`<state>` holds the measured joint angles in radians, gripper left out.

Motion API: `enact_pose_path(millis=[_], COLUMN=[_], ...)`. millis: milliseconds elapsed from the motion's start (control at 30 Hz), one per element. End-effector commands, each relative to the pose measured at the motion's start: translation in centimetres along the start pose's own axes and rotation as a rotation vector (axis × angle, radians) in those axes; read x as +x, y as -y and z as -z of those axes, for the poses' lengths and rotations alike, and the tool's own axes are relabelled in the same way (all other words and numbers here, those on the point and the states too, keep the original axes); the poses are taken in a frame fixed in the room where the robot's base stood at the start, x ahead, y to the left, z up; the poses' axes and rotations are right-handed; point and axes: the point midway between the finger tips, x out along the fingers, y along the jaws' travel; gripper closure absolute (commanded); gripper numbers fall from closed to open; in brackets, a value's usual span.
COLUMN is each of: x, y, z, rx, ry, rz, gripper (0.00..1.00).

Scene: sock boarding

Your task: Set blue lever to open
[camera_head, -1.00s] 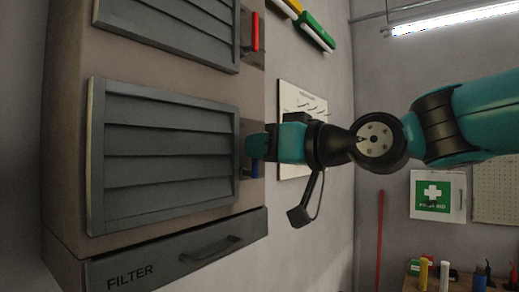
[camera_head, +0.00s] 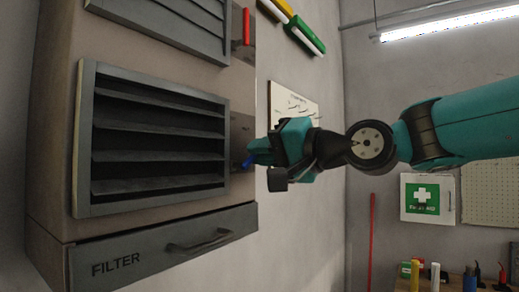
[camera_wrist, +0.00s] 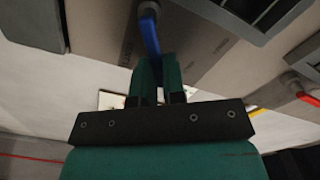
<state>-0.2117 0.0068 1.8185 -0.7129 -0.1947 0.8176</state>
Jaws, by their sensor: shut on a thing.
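The blue lever (camera_head: 248,161) sits on the right side of the grey box, beside the lower louvered vent (camera_head: 154,140). In the wrist view the blue lever (camera_wrist: 150,36) runs from its pivot down between my fingers. My gripper (camera_head: 262,152) is at the lever from the right and is shut on its end; the fingers also show in the wrist view (camera_wrist: 157,70). The lever's tip is hidden between the fingers. The lever is tilted in the head view. The lower vent's slats stand apart with dark gaps between them.
A red lever (camera_head: 246,27) sits above, beside the upper vent (camera_head: 180,25). A drawer marked FILTER (camera_head: 150,252) with a handle (camera_head: 200,241) is below. A wall sheet (camera_head: 293,100) is behind my gripper. Open room lies at the lower right, before a bench with small items.

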Motion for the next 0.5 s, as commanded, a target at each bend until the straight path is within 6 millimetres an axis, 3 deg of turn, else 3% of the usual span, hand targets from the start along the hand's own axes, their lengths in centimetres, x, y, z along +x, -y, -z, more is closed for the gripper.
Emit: enact_pose_path(millis=[500], x=[-0.01], y=[-1.14], z=[-0.13], rx=[0.237], ry=[0.000], rz=[-0.003], gripper=[1.00])
